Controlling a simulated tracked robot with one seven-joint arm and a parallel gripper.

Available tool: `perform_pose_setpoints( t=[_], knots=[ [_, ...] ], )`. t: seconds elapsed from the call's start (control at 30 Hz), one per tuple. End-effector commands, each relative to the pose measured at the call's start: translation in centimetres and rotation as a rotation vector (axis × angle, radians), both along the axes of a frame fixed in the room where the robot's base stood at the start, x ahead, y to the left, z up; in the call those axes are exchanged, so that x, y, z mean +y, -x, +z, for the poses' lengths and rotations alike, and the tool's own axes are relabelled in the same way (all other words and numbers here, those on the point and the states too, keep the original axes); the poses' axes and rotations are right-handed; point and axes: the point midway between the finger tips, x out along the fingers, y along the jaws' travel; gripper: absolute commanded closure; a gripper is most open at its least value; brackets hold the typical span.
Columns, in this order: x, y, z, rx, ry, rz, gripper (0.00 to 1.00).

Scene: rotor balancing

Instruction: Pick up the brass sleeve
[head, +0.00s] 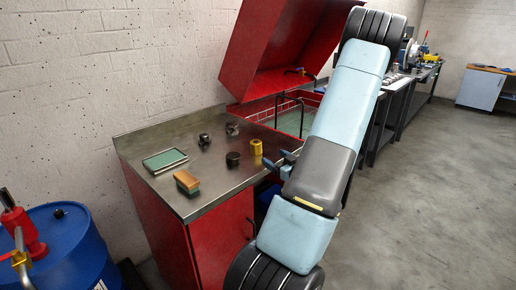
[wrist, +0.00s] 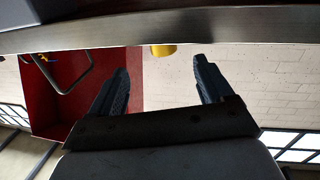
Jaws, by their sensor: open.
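The brass sleeve (head: 256,147) is a small yellow upright piece on the steel bench top, close to its right edge. In the wrist view, part of it (wrist: 163,50) shows as a yellow patch beyond the bench edge, lined up with the gap between my fingers; the rest is hidden behind that edge. My gripper (head: 275,158) is just right of the sleeve at the bench's edge, apart from it. In the wrist view, my gripper (wrist: 161,66) has its two dark fingers spread with nothing between them.
The steel bench top (head: 215,188) also holds a dark cylinder (head: 233,159), two dark fittings (head: 204,140), a green-topped flat box (head: 165,160) and a brush-like block (head: 187,182). A red parts washer with a raised lid (head: 285,50) stands behind. A blue drum (head: 65,250) is at lower left.

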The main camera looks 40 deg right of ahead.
Motion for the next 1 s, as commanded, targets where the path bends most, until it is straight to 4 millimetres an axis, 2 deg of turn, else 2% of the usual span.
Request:
perform_pose_setpoints(
  t=[0.1,0.3,0.63,0.9,1.0],
  knots=[
    [-0.2,-2.2,0.0,-0.001,0.001,0.003,0.2],
    [-0.5,-4.9,0.1,0.0,0.001,0.001,0.2],
    [-0.6,-6.6,0.2,0.001,0.001,-0.001,0.2],
    [-0.6,-10.1,0.6,0.0,0.001,0.0,0.2],
    [-0.7,-10.8,0.6,0.001,0.002,-0.001,0.2]
  ],
)
